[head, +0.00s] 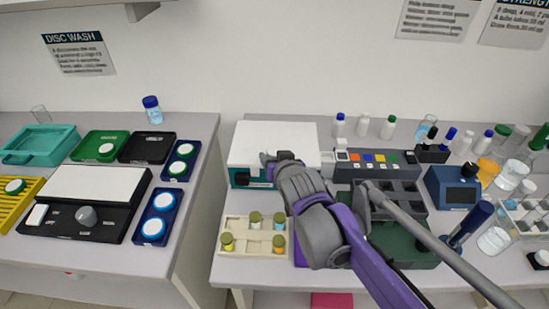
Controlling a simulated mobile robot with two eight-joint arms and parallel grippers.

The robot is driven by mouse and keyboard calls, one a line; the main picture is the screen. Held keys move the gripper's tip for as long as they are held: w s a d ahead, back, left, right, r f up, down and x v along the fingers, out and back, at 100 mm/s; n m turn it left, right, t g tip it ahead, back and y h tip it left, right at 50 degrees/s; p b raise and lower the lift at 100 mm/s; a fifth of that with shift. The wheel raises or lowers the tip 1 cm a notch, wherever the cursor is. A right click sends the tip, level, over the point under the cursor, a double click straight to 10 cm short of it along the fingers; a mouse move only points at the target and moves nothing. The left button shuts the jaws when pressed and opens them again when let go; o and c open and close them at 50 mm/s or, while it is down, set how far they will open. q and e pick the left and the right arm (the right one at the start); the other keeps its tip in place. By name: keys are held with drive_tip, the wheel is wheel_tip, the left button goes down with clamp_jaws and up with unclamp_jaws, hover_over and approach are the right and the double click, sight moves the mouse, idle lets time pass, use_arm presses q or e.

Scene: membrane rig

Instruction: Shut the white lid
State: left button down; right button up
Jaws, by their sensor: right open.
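A broad white lid (275,133) lies over a teal box (237,178) on the right bench. It looks flat or nearly flat; I cannot tell whether a small gap remains under its front edge. My right gripper (270,159) reaches in from the lower right and is open at the lid's front edge. The gripper hides part of that edge and of the box front, and I cannot tell whether it touches the lid. My left gripper is not in view.
A cream rack (238,250) with several capped vials stands in front of the box. A dark unit with coloured buttons (376,160) stands to its right, with bottles behind. A gap separates the left bench (203,150), which holds a black device with a white panel (95,183).

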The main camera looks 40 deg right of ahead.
drive_tip(key=shift+s+f, duration=0.3)
drive_tip(key=p+v, duration=0.1)
drive_tip(key=v, duration=0.9)
drive_tip(key=shift+r+p, duration=0.3)
drive_tip(key=shift+r, duration=0.2)
drive_tip(key=shift+a, duration=0.15)
